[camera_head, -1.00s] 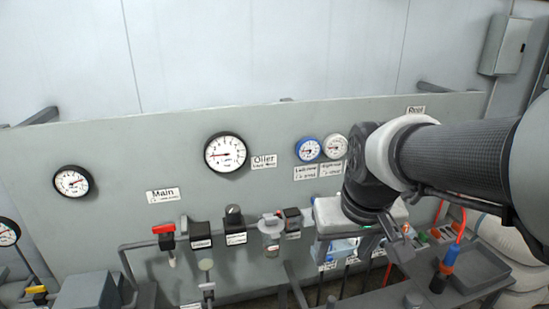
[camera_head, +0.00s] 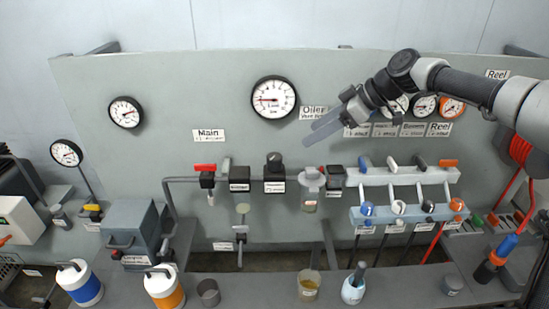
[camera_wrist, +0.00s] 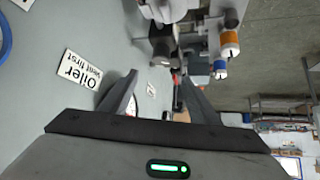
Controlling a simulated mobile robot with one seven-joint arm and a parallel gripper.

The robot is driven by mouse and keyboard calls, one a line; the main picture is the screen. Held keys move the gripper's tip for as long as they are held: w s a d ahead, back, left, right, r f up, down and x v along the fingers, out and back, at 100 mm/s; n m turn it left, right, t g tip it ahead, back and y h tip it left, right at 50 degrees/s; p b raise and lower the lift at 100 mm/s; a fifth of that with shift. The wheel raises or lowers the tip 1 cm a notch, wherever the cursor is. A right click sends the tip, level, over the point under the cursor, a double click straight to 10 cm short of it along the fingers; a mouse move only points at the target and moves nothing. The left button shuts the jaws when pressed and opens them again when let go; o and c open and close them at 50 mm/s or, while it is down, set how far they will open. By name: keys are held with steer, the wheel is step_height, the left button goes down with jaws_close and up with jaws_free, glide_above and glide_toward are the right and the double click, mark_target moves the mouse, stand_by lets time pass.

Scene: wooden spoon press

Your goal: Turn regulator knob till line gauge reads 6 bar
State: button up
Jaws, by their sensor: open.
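The regulator knob (camera_head: 274,158) is a dark round knob on top of a black block in the pipe row at the panel's middle. The large white line gauge (camera_head: 273,97) hangs above it; its needle points left, and the figures are too small to read. My gripper (camera_head: 312,132) is open and empty, right of the gauge and above and right of the knob, clear of it. Its fingers point down and left. In the wrist view my gripper (camera_wrist: 158,80) shows both fingers apart. I cannot make out the knob there.
A red-handled valve (camera_head: 206,168) stands left of the knob, and the oiler bowl (camera_head: 311,178) stands right of it. A manifold (camera_head: 395,175) with coloured levers is farther right. The Oiler sign (camera_wrist: 77,68) shows in the wrist view. Bottles and cups line the front ledge.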

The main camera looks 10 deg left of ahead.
mark_target(277, 157)
steer(key=x, duration=1.6)
steer(key=shift+a+f, duration=0.2)
steer(key=shift+f, duration=0.1)
steer(key=shift+c, duration=0.3)
steer(key=c, duration=1)
